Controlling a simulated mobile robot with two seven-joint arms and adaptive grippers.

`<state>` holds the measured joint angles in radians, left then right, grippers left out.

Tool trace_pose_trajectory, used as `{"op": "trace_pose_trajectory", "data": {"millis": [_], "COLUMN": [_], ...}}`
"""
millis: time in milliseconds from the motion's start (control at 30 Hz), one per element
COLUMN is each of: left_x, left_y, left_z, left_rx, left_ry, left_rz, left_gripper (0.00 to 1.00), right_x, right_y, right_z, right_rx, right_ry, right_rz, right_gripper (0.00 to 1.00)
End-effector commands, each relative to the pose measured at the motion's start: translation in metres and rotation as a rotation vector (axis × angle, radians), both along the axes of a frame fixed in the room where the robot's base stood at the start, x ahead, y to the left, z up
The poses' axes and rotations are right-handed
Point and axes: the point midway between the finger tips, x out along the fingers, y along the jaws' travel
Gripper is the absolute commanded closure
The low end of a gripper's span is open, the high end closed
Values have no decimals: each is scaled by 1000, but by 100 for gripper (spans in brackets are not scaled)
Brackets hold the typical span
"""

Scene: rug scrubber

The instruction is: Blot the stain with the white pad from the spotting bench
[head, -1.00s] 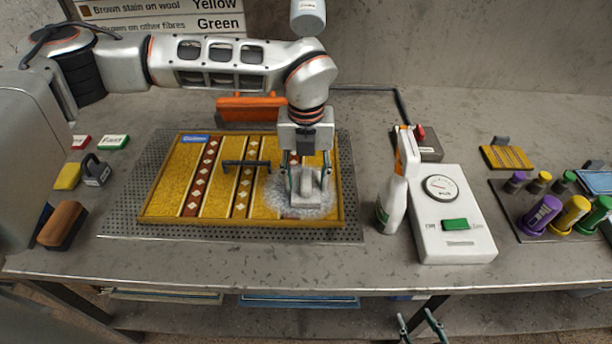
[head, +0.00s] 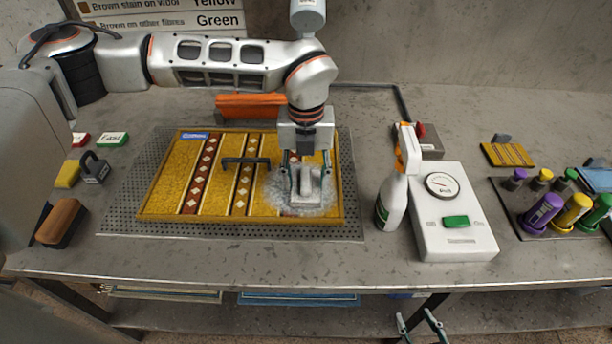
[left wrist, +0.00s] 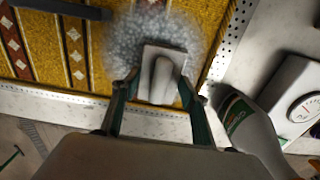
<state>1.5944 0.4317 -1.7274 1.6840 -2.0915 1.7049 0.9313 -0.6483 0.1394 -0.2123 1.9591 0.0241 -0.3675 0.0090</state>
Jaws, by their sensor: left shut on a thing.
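The yellow patterned rug (head: 165,185) lies on the perforated tray, and a whitish foamy patch (head: 278,190) covers its right front part. My left gripper (head: 307,180) is shut on the pale pad (head: 308,202), a flat block with a raised grip. The pad is over the foamy patch; whether it presses on the rug is hard to tell. In the left wrist view the pad (left wrist: 155,90) sits between the two fingers, with foam (left wrist: 130,45) around its far side. Any stain colour under the foam or pad is hidden. My right gripper (head: 420,325) is open and empty, low in front of the bench.
A spray bottle (head: 394,200) and a white meter box (head: 455,225) stand right of the rug. A brush (head: 62,222) and small blocks lie left. Coloured bottles (head: 542,213) stand far right.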

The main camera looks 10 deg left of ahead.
Motion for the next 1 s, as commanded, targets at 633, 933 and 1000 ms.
{"op": "trace_pose_trajectory", "data": {"millis": [633,933,1000], "left_x": [0,-1,-1], "left_y": [0,0,0], "left_z": [-5,-7,-7], "left_rx": [1,1,1], "left_ry": [0,1,2], "left_rz": [0,0,0], "left_gripper": [75,75,75], "right_x": [1,0,0], "right_y": [0,0,0], "right_z": [-1,-3,-4], "right_rx": [1,1,1], "right_ry": [-3,-2,-2], "right_rz": [0,0,0], "right_gripper": [60,60,60]}}
